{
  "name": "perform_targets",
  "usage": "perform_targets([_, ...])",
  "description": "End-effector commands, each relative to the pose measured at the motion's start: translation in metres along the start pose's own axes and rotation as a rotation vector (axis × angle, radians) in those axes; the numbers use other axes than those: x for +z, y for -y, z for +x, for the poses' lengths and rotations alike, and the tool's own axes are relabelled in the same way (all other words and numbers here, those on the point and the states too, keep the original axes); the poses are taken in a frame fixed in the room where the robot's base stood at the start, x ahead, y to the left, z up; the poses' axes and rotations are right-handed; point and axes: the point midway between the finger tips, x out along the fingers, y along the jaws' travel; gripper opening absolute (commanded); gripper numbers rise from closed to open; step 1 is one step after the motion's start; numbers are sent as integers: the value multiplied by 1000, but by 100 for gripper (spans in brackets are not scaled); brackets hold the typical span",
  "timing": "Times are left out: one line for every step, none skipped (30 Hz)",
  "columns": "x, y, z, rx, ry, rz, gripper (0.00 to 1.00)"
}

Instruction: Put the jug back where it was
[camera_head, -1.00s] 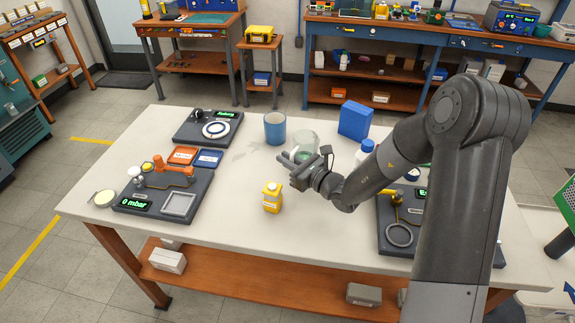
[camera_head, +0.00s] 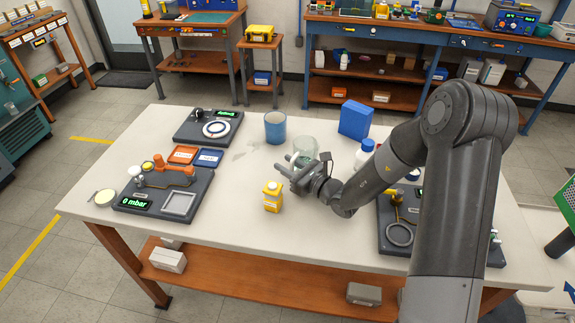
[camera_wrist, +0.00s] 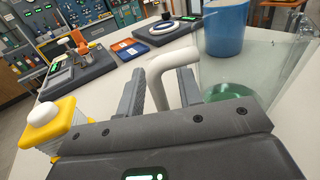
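The jug (camera_head: 306,147) is clear, with green at its bottom, and is right of centre over the white table. In the wrist view the jug (camera_wrist: 262,65) fills the right side, and its thick white handle (camera_wrist: 160,80) runs between my fingers. My gripper (camera_head: 287,168) is at the jug's near side.
A yellow bottle (camera_head: 272,196) stands close to my gripper. A blue cup (camera_head: 275,128) is behind the jug, a blue box (camera_head: 355,120) behind right, and a white bottle (camera_head: 364,154) to the right. A gauge board (camera_head: 150,190) is at left. The front middle is clear.

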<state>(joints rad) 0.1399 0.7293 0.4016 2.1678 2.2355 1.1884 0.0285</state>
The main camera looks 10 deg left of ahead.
Motion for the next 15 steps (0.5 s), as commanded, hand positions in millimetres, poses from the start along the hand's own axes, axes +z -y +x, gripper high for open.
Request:
perform_targets([0,0,0,0,0,0,33])
perform_targets([1,0,0,0,0,0,33])
perform_targets([2,0,0,0,0,0,33])
perform_targets([3,0,0,0,0,-1,33])
perform_targets([3,0,-3,-1,-1,0,33])
perform_targets([2,1,-8,-2,-1,0,33])
perform_targets([2,1,-13,-2,-1,1,33])
perform_targets([3,2,-18,-4,-1,0,33])
perform_targets([3,2,-26,-4,-1,0,33])
perform_targets([2,1,-32,-3,-2,0,33])
perform_targets([2,2,-39,-5,-2,0,33])
perform_targets([2,2,-48,-4,-2,1,33])
perform_targets([2,1,-55,-3,-2,0,33])
perform_targets([3,1,-62,-5,-2,0,33])
perform_targets([3,1,-71,-4,-1,0,33])
